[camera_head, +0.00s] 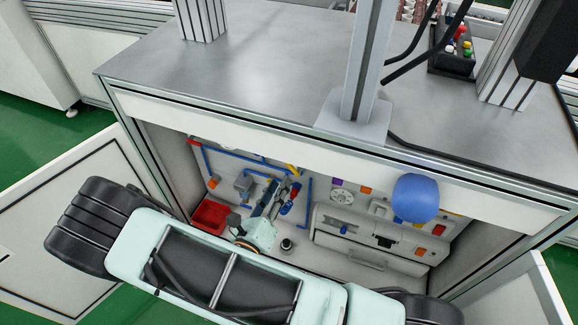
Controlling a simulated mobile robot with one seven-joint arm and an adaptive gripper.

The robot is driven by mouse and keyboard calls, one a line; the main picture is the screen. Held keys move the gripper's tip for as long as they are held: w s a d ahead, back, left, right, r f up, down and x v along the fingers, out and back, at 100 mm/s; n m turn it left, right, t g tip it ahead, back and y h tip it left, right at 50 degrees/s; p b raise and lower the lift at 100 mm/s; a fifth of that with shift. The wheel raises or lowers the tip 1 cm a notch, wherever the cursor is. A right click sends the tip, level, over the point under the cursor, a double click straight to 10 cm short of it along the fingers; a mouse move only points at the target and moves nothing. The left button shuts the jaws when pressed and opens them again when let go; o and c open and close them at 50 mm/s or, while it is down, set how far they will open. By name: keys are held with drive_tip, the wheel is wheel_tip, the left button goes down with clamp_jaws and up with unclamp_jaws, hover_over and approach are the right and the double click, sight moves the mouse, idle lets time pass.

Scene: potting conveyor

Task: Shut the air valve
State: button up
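The open cabinet under the grey worktop holds blue air piping (226,155) on its back wall at the left. A small red and blue fitting (289,198) by the pipes looks like the air valve, but it is too small to read its handle position. My gripper (272,203) reaches into the cabinet, close beside this fitting and just left of it. I cannot tell whether they touch. The fingers are small and partly merge with the pipes, so their opening is unclear. My own pale green arm link hides the lower front of the cabinet.
A red bin (210,216) stands at the cabinet's left. A panel with a fan and a drawer (368,243) fills the right side. A blue rounded object (415,198) shows before the right upper edge. An open door (70,225) stands at left. The worktop (250,65) is mostly clear.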

sight(289, 166)
drive_tip(key=b+x, duration=0.1)
drive_tip(key=x, duration=0.7)
drive_tip(key=shift+w+d+f+b, duration=0.1)
drive_tip(key=shift+w+d+b, duration=0.05)
drive_tip(key=shift+w+b, duration=0.2)
clamp_jaws()
